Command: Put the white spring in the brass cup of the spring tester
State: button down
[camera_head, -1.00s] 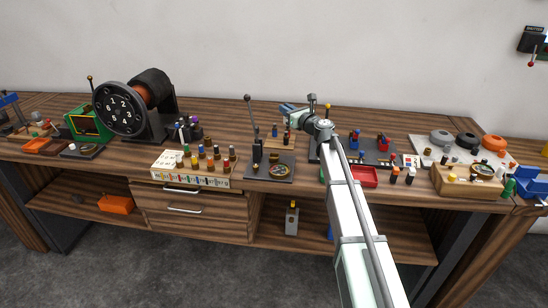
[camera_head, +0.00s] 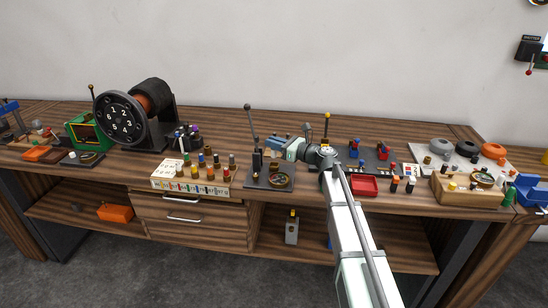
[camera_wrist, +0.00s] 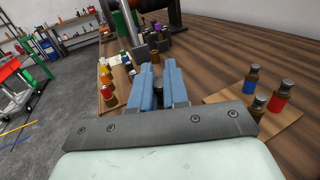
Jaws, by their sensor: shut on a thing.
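The spring tester (camera_head: 268,182) is probably the dark base plate with a round dial (camera_head: 280,179), a dark block and a tall black-knobbed lever, in the middle of the bench. Its dark post also shows ahead of my fingers in the wrist view (camera_wrist: 140,50). I cannot make out the brass cup clearly. My gripper (camera_head: 277,142) is above and behind the tester, its blue fingers pointing left. In the wrist view my gripper (camera_wrist: 159,72) is shut on a small dark-topped piece (camera_wrist: 158,90). Its body is hidden, so I cannot tell whether it is the white spring.
A wooden board with blue, brown and red capped pieces (camera_wrist: 279,101) lies right of my fingers. A rack of coloured pieces (camera_head: 190,183) stands left of the tester. A numbered dark wheel (camera_head: 119,115) stands further left. A red tray (camera_head: 364,186) lies right.

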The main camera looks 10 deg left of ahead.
aim_at(275, 157)
jog(key=shift+f, duration=2.6)
jog(key=shift+f, duration=0.15)
jog(key=c, duration=1.1)
grip_release()
jog(key=shift+s+d, duration=0.1)
jog(key=shift+d, duration=0.15)
jog(key=v, duration=1.1)
jog(key=shift+s+d, duration=0.1)
jog(key=shift+d, duration=0.15)
